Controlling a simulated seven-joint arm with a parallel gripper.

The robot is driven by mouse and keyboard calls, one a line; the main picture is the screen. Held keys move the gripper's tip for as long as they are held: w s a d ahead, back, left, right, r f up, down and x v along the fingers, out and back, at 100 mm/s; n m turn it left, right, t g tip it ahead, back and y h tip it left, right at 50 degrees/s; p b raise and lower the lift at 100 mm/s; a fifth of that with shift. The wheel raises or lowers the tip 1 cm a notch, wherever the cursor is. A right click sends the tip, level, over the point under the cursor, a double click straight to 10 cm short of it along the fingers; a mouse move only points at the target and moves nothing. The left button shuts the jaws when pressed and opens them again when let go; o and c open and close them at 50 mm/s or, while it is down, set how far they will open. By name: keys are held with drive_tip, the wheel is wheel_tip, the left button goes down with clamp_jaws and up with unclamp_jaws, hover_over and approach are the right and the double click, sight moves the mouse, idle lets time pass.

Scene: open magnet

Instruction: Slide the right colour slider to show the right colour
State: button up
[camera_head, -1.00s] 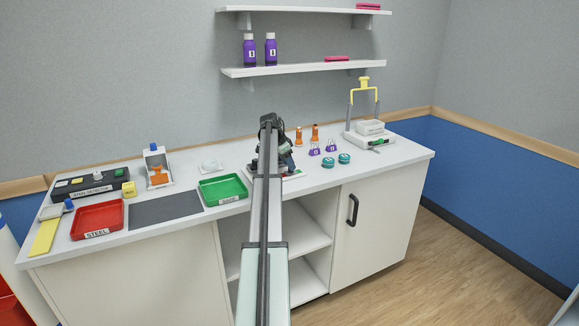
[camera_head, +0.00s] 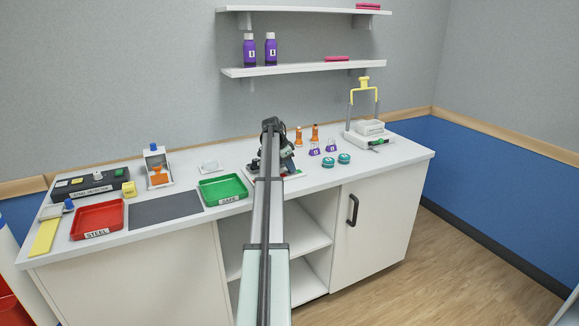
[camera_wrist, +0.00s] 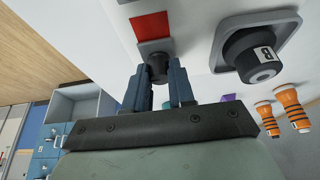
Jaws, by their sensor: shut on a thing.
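In the wrist view, my gripper (camera_wrist: 160,82) has its two blue fingers closed around a small dark knob (camera_wrist: 158,62), which I take to be the slider's handle. Just beyond the knob is a red square (camera_wrist: 151,26) on a white panel (camera_wrist: 192,25). A larger black knob marked "B" (camera_wrist: 258,58) stands on a grey plate to the right, apart from my fingers. In the head view, my gripper (camera_head: 285,160) is low over the counter behind the green tray, and my arm hides most of the panel there.
Orange-banded bottles (camera_head: 315,133), purple weights (camera_head: 331,147) and teal round tins (camera_head: 344,158) stand close to the right of my gripper. The green tray (camera_head: 222,201) lies to the left, with a red tray (camera_head: 98,232) farther left. Bare counter (camera_head: 385,162) lies at the right.

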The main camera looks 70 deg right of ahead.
sight(286, 173)
clamp_jaws()
drive_tip(key=shift+w+a, duration=1.15)
drive_tip(key=o, duration=0.5)
unclamp_jaws()
drive_tip(key=shift+w+a, duration=0.1)
drive_tip(key=o, duration=0.3)
drive_tip(key=v, duration=1.3)
drive_tip(key=shift+r, duration=0.45)
